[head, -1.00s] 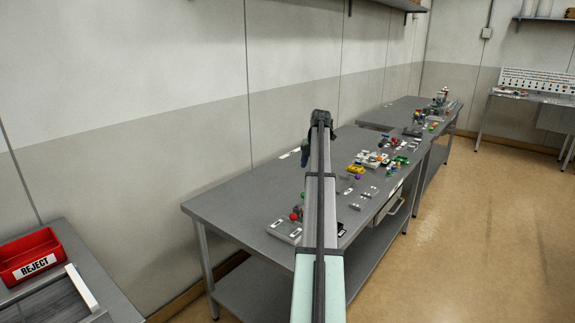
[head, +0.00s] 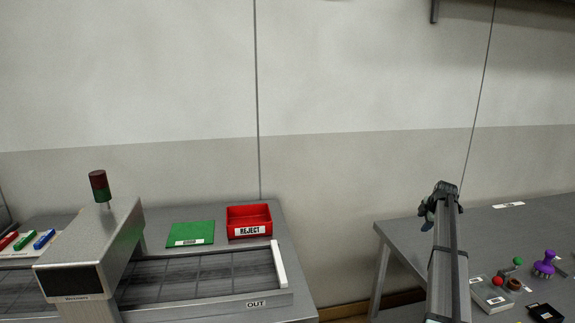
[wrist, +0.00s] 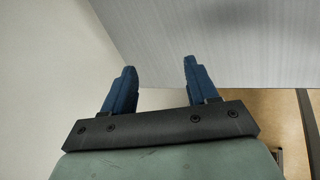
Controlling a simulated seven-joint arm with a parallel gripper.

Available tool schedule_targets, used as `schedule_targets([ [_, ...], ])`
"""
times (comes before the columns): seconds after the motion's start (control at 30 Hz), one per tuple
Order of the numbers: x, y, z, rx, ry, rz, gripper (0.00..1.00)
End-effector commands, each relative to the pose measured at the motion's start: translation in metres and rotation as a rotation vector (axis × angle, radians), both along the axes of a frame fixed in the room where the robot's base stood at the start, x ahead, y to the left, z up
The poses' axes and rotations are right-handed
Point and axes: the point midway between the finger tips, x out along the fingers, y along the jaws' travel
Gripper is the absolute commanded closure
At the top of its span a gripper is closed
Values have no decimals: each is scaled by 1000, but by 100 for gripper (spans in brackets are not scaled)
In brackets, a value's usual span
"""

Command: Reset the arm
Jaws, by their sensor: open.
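My arm shows at the right of the head view, stretched out from the bottom edge toward the back wall. My gripper (head: 427,212) is at its far end, small and partly hidden behind the arm, just off the left part of the right-hand table. In the wrist view my gripper (wrist: 157,85) has its two blue fingers apart with nothing between them. The pale grey wall and a grey ribbed surface (wrist: 220,40) lie beyond the fingers.
A grey table (head: 415,240) at the right carries small coloured parts, including a purple piece (head: 544,263). At the left are a conveyor (head: 200,280) marked OUT, a hooded machine (head: 90,250), a green mat (head: 190,233) and a red REJECT bin (head: 249,222). A gap separates the tables.

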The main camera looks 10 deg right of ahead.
Motion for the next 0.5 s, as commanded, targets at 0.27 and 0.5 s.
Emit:
schedule_targets([
  [0.27, 74, 147, -63, 95, -135, -76, 42],
  [0.5, 57, 251, -163, 236, -85, -194, 42],
])
